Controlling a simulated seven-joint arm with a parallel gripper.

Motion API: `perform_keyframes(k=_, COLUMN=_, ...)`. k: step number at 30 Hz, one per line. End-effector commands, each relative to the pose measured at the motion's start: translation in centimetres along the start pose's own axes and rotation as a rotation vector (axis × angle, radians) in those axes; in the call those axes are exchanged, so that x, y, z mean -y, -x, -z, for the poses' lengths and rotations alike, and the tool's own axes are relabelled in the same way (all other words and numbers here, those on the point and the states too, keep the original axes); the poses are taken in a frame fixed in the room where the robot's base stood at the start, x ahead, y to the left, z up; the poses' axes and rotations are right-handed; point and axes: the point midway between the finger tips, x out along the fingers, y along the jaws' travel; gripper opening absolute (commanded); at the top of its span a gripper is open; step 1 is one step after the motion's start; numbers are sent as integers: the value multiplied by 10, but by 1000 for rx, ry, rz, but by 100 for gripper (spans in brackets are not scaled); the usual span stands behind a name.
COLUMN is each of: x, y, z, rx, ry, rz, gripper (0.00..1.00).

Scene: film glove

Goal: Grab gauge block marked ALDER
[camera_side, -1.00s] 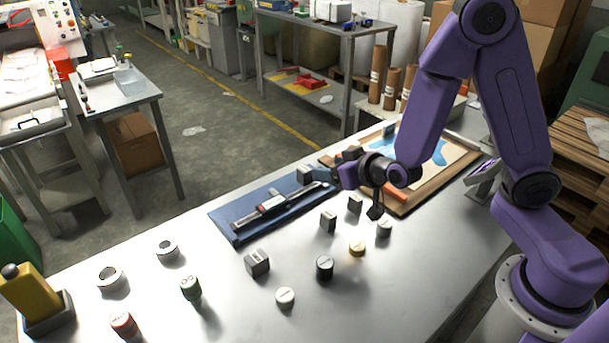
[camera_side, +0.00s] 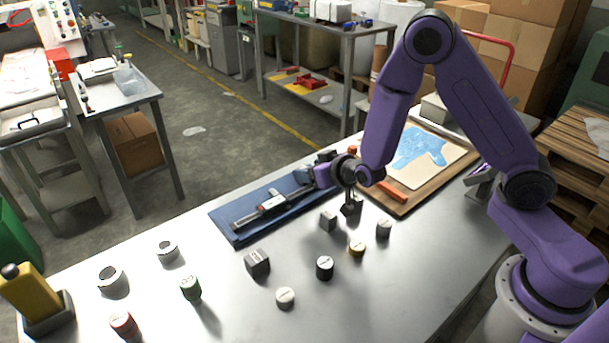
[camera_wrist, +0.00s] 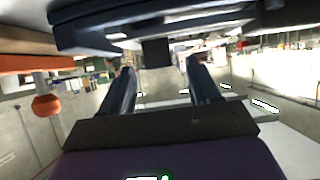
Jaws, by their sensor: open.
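Several small grey gauge blocks stand on the metal bench; their markings are too small to read, so I cannot tell which is ALDER. One larger block (camera_side: 257,262) is at front centre, and a smaller one (camera_side: 327,221) is behind it to the right. My gripper (camera_side: 350,208) is open and low over the bench, right of the smaller block. In the side view its fingers cover the place of another small block. In the wrist view a dark block (camera_wrist: 157,52) shows ahead, between the ends of my two fingers (camera_wrist: 160,82); contact cannot be told.
A blue mat with a caliper (camera_side: 272,203) lies behind the blocks. A wooden board with a blue glove shape (camera_side: 420,148) is at the back right. Round pieces stand nearby: black (camera_side: 325,268), brass (camera_side: 357,249), white-topped (camera_side: 285,297) and grey (camera_side: 384,229).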

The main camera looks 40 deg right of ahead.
Motion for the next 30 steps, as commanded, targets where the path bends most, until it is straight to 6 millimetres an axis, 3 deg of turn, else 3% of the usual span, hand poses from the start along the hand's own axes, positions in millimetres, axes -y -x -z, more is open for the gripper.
perform_keyframes(k=5, x=-1, y=-16, z=0, rx=1, ry=0, rz=-1, gripper=62)
perform_keyframes(k=13, x=0, y=-18, z=0, rx=0, ry=0, rz=0, gripper=62)
perform_keyframes(k=14, x=0, y=-18, z=0, rx=0, ry=0, rz=0, gripper=55)
perform_keyframes(k=19, x=0, y=-18, z=0, rx=1, ry=0, rz=0, gripper=2)
perform_keyframes(k=30, x=0, y=-17, z=2, rx=0, ry=-1, rz=0, gripper=2)
